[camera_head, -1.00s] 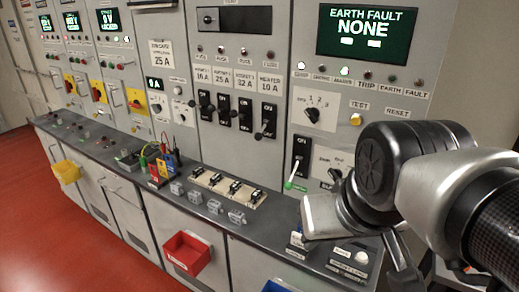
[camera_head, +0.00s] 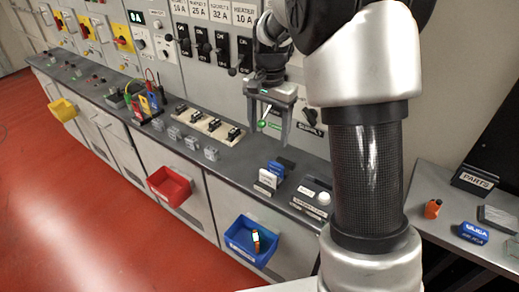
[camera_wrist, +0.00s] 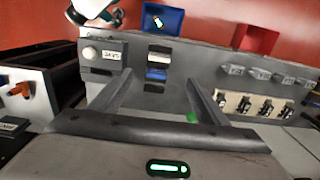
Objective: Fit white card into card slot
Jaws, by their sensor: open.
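A small white upright piece (camera_head: 267,179), which looks like the white card, stands near the counter's front edge with a dark label at its foot. A blue piece (camera_head: 276,167) stands just behind it. My gripper (camera_head: 269,129) is open and empty, fingers pointing down, above and behind these pieces. In the wrist view, the fingers of my gripper (camera_wrist: 159,78) are spread apart, with the blue piece (camera_wrist: 156,74) in line with the gap between them. A dark, slot-like patch (camera_wrist: 155,88) shows beside the blue piece there. I cannot tell for sure which opening is the card slot.
A green-ended handle (camera_head: 263,124) on the panel is close to my fingers. A box with a white knob (camera_head: 309,193) stands right of the pieces. A blue bin (camera_head: 237,240) and a red bin (camera_head: 170,187) hang at the front. A side table (camera_head: 431,228) is at right.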

